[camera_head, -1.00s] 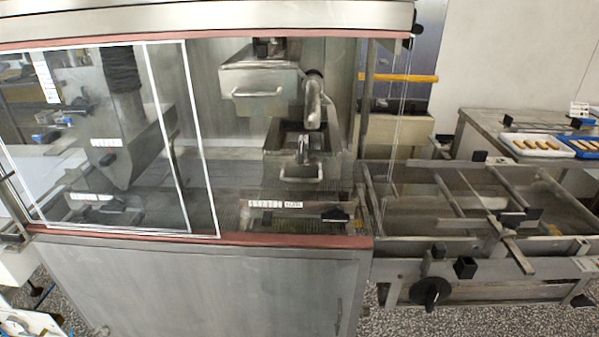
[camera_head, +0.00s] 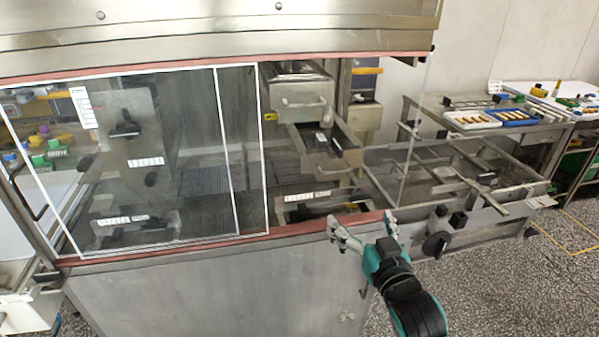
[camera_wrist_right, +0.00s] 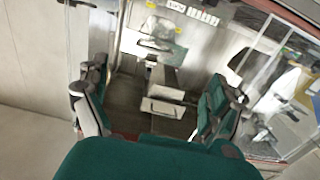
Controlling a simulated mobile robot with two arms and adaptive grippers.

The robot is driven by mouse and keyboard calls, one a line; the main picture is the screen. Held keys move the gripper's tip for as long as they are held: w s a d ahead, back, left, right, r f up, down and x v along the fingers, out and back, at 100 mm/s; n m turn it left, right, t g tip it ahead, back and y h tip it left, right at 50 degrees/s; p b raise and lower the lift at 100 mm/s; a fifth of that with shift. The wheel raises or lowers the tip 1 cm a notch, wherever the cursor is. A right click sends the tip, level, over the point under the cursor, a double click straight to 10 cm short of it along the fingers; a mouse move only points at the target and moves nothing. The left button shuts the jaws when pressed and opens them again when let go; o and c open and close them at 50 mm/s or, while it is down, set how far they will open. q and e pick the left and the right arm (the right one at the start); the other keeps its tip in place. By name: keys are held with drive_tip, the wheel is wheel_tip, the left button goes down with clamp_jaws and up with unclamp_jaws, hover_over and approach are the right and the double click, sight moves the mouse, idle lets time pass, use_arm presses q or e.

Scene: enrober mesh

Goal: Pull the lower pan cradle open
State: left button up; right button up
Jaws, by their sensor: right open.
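The lower pan cradle (camera_head: 322,164) is a grey metal box with a bar handle on its front, inside the machine's open bay, below and right of the upper pan (camera_head: 298,93). My right gripper (camera_head: 362,226) is open and empty at the machine's red front edge, below and in front of the lower cradle and apart from its handle. In the right wrist view, the open fingers (camera_wrist_right: 155,85) frame two pale boxes inside the machine; I cannot tell which is the lower cradle. My left gripper is not in view.
A clear sliding panel with a white frame (camera_head: 262,150) covers the bay's left part. The red sill (camera_head: 300,228) runs along the opening's lower edge. A metal conveyor frame (camera_head: 470,205) stands to the right, with a table of trays (camera_head: 470,121) behind it.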

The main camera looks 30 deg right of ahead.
drive_tip(key=r, duration=0.1)
drive_tip(key=p, duration=0.2)
approach(337, 172)
drive_tip(key=p+x, duration=0.1)
drive_tip(key=x, duration=0.9)
drive_tip(key=shift+w+f+p, duration=0.1)
drive_tip(key=shift+w+p, duration=0.15)
drive_tip(key=shift+p, duration=0.15)
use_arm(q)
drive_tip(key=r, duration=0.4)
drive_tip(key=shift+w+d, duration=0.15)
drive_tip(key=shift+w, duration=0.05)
use_arm(e)
drive_tip(key=shift+s, duration=0.1)
drive_tip(key=c, duration=1.5)
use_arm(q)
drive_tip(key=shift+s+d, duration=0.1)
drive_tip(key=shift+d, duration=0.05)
use_arm(e)
drive_tip(key=shift+f, duration=0.1)
drive_tip(key=shift+c, duration=0.2)
